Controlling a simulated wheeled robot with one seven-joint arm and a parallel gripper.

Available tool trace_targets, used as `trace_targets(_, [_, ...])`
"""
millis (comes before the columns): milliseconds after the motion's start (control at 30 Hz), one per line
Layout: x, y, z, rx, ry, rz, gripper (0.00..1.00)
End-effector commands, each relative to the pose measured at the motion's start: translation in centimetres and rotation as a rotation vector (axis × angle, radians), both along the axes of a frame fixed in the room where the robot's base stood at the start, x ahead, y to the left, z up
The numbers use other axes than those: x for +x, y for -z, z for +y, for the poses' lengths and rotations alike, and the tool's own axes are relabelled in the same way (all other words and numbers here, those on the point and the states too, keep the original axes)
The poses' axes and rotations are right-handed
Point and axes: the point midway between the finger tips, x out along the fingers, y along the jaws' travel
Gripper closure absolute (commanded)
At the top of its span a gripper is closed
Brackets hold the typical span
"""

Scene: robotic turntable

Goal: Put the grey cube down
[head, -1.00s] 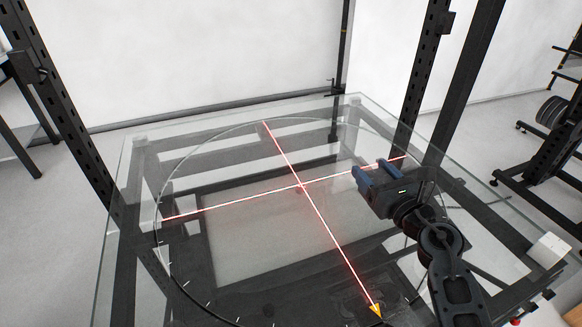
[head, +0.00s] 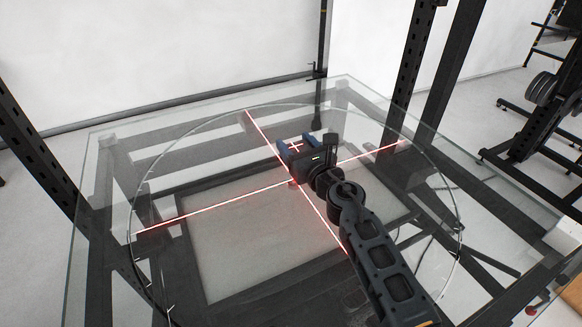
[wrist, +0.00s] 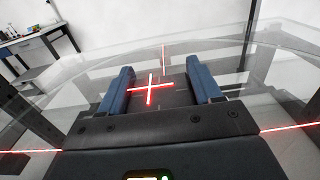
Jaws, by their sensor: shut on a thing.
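My gripper (head: 295,144) has two blue fingers and is shut on the grey cube (head: 296,148), which mostly hides between them. In the wrist view the cube (wrist: 172,97) is a dark grey block between the fingers, with a bright red cross of light on it. My gripper is over the round glass turntable (head: 400,260), just beyond the crossing of the red lines in the head view. The cube's underside is hidden, so I cannot tell whether it touches the glass.
Two red lines cross on the glass disc, which lies on a glass tabletop (head: 100,175) over a dark frame. The glass left of my arm is clear. Dark uprights (head: 408,75) stand at the table's back right and left. A weight rack (head: 545,90) stands far right.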

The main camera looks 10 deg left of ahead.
Motion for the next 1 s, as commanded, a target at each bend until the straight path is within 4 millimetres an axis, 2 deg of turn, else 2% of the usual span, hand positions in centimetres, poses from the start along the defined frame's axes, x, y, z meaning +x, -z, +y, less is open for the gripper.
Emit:
trace_targets(33, [0.2,0.7,0.6,0.0,-0.001,-0.002,0.72])
trace_targets(133, [0.3,0.8,1.2,0.001,0.0,-0.001,0.72])
trace_targets(233, [0.4,1.4,1.4,0.001,0.0,-0.001,0.72])
trace_targets(500, [0.4,4.6,1.4,0.002,0.0,0.0,0.72])
trace_targets(1000, [0.4,5.2,1.3,0.0,0.001,-0.001,0.72])
